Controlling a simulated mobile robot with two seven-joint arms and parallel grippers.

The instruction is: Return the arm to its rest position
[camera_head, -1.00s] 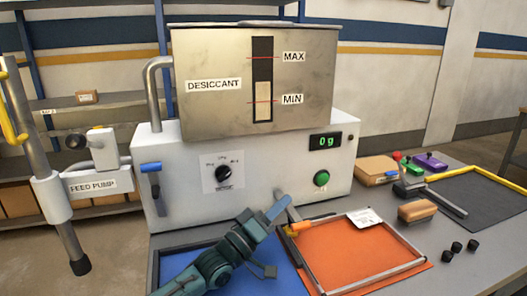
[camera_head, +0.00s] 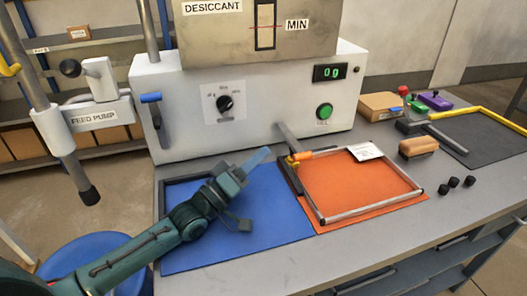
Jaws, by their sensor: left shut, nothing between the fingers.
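My left arm comes in from the lower left, and its gripper (camera_head: 257,160) is over the blue mat (camera_head: 270,230), near the mat's upper right corner. The gripper is shut and empty, its fingers pointing up and to the right toward the machine's front. It is apart from the machine's dial (camera_head: 225,103) and green button (camera_head: 324,111). My right gripper is not in view.
The white machine (camera_head: 180,82) with its desiccant hopper (camera_head: 330,42) stands behind the mats, its display reading 0 g. An orange mat (camera_head: 345,188) with a metal frame lies right of the gripper. The feed pump (camera_head: 95,116) stands left. Black caps (camera_head: 454,182) and a brush (camera_head: 418,147) lie right. A blue bin (camera_head: 90,262) is at lower left.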

